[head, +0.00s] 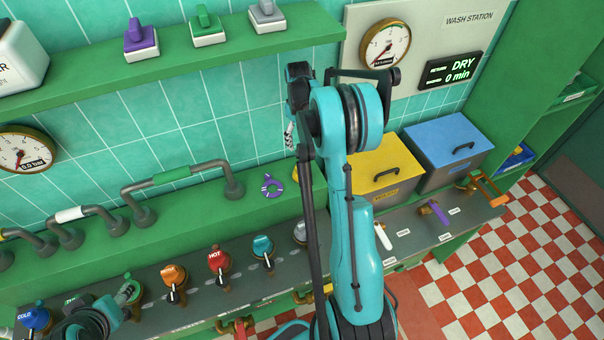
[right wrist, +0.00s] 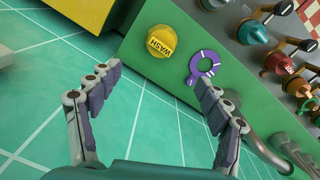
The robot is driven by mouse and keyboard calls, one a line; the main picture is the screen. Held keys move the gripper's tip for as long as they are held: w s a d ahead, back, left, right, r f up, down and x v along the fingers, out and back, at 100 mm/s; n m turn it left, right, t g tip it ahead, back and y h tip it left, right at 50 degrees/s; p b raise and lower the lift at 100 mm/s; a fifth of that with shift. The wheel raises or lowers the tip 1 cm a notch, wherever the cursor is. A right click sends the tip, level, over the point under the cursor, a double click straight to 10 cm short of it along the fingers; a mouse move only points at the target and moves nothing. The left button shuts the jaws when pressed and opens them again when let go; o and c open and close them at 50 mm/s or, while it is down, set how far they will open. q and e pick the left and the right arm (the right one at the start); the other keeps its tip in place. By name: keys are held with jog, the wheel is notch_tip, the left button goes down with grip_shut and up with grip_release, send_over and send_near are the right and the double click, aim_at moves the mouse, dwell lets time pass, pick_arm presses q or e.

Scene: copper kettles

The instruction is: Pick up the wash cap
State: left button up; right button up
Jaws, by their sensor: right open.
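The wash cap is a round yellow cap (right wrist: 161,41) with a WASH label, on the green ledge (right wrist: 195,30) in the right wrist view. In the head view only a yellow sliver beside my right arm, likely the cap, shows. My right gripper (right wrist: 156,80) is open and empty, with its fingers spread short of the cap. The cap appears beyond the fingertips, roughly between them, with no contact visible. In the head view my arm hides most of this gripper. Part of my left arm shows at the bottom left, but its jaws do not.
A purple ring-shaped piece (right wrist: 203,66) lies near the cap, close to the right fingertip in the picture. A yellow box (head: 385,168) and a blue box (head: 448,145) stand right of my arm. Pipes (head: 190,172) and several coloured valve knobs line the left.

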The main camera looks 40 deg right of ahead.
aim_at(302, 165)
jog(key=f+m+b, duration=0.1)
jog(key=f+m, duration=0.1)
jog(key=m, duration=0.4)
jog(key=f+m+b, duration=0.1)
jog(key=f+m, duration=0.1)
jog(key=m, duration=0.4)
jog(key=f+m+b, duration=0.1)
jog(key=f+m, duration=0.1)
jog(key=m, duration=0.4)
jog(key=shift+a+f+h+b, duration=0.3)
jog(key=shift+a+f+h, duration=0.05)
jog(key=shift+f+h, duration=0.05)
jog(key=m, duration=0.2)
jog(key=f+m, duration=0.1)
jog(key=m, duration=0.1)
jog(key=shift+f+b, duration=0.15)
jog(key=shift+b, duration=0.15)
jog(key=shift+f+m, duration=0.4)
jog(key=shift+f, duration=0.2)
jog(key=f, duration=0.4)
jog(key=d+f, duration=0.1)
jog(key=f, duration=0.1)
jog(key=shift+f+p, duration=0.3)
jog(key=c, duration=1.1)
